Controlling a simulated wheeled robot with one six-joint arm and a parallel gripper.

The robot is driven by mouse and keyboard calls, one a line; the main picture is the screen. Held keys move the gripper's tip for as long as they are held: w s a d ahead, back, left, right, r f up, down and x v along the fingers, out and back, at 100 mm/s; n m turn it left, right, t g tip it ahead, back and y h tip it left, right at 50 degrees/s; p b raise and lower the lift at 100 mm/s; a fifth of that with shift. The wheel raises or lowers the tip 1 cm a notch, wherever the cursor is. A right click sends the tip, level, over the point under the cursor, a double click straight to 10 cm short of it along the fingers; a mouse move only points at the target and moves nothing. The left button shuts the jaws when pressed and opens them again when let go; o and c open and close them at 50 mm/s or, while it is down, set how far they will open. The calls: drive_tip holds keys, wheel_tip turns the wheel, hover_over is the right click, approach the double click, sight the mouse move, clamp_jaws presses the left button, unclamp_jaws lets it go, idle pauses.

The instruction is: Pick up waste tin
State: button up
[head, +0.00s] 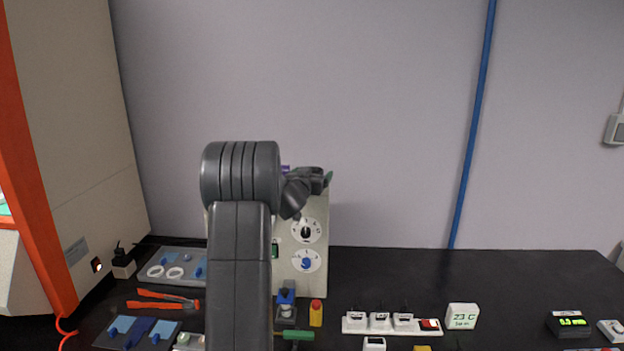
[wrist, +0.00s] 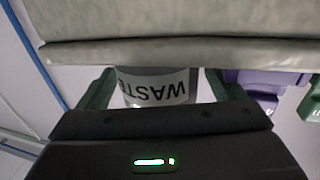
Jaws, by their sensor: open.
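The waste tin (wrist: 150,90) is a grey cylinder with a white label reading "WASTE", upside down in the wrist view. It stands against the edge of a pale grey surface (wrist: 180,52). My gripper (wrist: 158,80) is open, with one green finger on each side of the tin. A narrow gap seems to show on the finger sides; I cannot tell whether either touches. In the head view my gripper (head: 318,182) is at the top of the beige dial box (head: 312,225), mostly behind my arm, and the tin is hidden there.
In the wrist view a purple container (wrist: 262,80) and a green one (wrist: 311,100) stand close beside the right finger. In the head view orange-handled pliers (head: 165,299), a white switch strip (head: 390,323) and a 23 C display (head: 462,316) lie on the black bench (head: 500,275).

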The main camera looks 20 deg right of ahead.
drive_tip(key=shift+x, duration=0.9)
drive_tip(key=shift+r, duration=0.1)
drive_tip(key=c, duration=1.1)
